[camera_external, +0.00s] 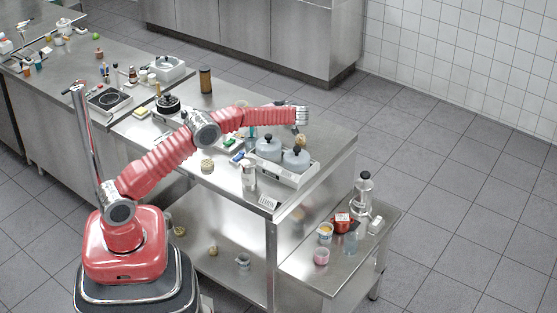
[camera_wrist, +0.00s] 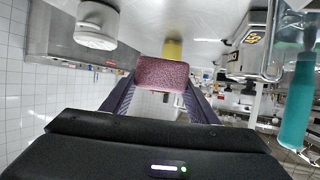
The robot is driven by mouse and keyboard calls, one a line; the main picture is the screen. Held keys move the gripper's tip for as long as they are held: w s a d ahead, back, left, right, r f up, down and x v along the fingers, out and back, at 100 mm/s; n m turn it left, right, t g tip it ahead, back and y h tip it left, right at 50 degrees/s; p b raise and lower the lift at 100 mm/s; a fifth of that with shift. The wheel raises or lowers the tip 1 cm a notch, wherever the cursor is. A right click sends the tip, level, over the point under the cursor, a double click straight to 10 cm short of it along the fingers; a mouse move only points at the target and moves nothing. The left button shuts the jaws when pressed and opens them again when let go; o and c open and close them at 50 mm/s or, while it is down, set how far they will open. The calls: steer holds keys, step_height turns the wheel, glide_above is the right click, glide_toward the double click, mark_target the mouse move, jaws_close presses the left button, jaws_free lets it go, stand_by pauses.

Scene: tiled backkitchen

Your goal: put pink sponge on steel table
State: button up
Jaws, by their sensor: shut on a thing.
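The pink sponge (camera_wrist: 163,73) is a speckled pink block between the two dark fingers of my gripper (camera_wrist: 160,95) in the wrist view. My gripper is shut on it. In the external view my gripper (camera_external: 301,116) is over the far right part of the steel table (camera_external: 333,135), close to the pots. I cannot make out the sponge there. The steel table has a bare strip along its right end. Whether the sponge touches anything besides the fingers cannot be told.
Two lidded grey pots (camera_external: 268,148) stand on a white base near my gripper. A brown canister (camera_external: 205,80) and a metal tin (camera_external: 249,178) stand on the table. A lower steel side table (camera_external: 310,268) holds several cups. A teal-handled item (camera_wrist: 297,105) shows in the wrist view.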

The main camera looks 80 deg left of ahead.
steer(key=shift+f, duration=0.2)
steer(key=shift+f, duration=2.55)
steer(key=shift+f, duration=0.55)
steer(key=o, duration=1.1)
steer(key=shift+r, duration=0.6)
steer(key=v, duration=1.2)
steer(key=shift+w, duration=0.1)
